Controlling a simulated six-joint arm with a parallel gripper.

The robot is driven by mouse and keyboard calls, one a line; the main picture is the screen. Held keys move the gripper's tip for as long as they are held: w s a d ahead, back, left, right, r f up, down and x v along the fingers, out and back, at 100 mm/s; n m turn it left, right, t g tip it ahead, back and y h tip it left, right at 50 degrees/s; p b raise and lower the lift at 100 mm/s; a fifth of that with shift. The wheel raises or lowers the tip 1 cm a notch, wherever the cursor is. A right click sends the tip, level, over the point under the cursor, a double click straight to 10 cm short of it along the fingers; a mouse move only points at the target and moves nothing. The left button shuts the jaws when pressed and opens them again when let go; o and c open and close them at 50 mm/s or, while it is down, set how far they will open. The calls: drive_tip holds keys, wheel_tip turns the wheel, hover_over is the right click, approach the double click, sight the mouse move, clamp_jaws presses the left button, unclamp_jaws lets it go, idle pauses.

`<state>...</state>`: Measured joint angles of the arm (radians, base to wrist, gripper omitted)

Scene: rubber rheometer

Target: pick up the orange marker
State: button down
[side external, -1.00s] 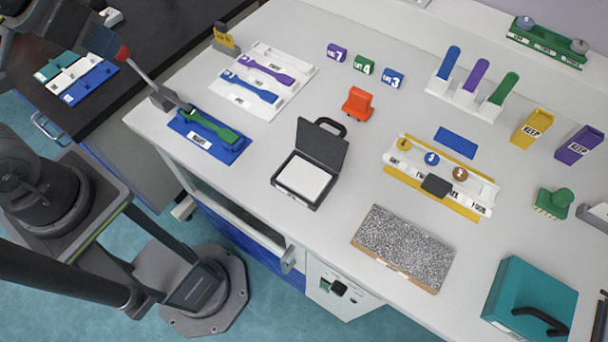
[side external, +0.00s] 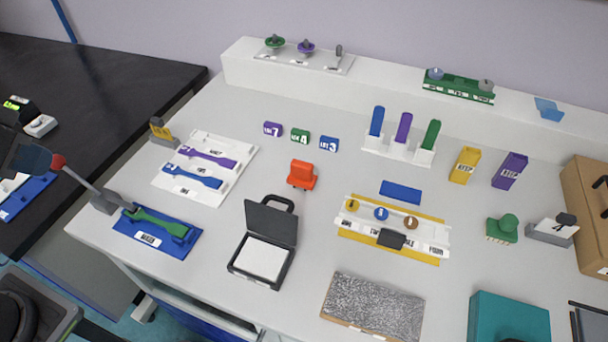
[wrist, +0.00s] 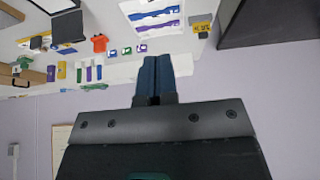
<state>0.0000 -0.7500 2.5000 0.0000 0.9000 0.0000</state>
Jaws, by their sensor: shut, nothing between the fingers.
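The orange marker (side external: 302,175) is a small blocky orange-red piece standing upright on the white bench, behind the black open case. In the wrist view the orange marker (wrist: 99,43) shows at upper left, well away from my fingers. My gripper (side external: 36,158) is at the left edge of the side view, far left of the marker, beside a lever's red knob in the picture; I cannot tell whether they touch. In the wrist view my gripper's (wrist: 157,60) two blue fingers lie side by side, shut and empty.
Small purple, green and blue label blocks (side external: 301,136) stand behind the marker. The open black case (side external: 266,243) is in front, a white specimen tray (side external: 206,168) to its left and a yellow-based rack (side external: 393,230) to its right. Bare bench surrounds the marker.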

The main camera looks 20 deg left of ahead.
drive_tip(key=c, duration=0.9)
unclamp_jaws()
drive_tip(key=w+d+r+m+g, duration=0.1)
drive_tip(key=w+d+r+m, duration=0.35)
drive_tip(key=w, duration=0.45)
drive_tip(key=m+g, duration=0.5)
drive_tip(key=m, duration=0.9)
hover_over(300, 163)
wheel_tip(300, 163, down, 13)
drive_tip(key=shift+n, duration=0.25)
wheel_tip(300, 163, down, 14)
drive_tip(key=shift+r, duration=0.1)
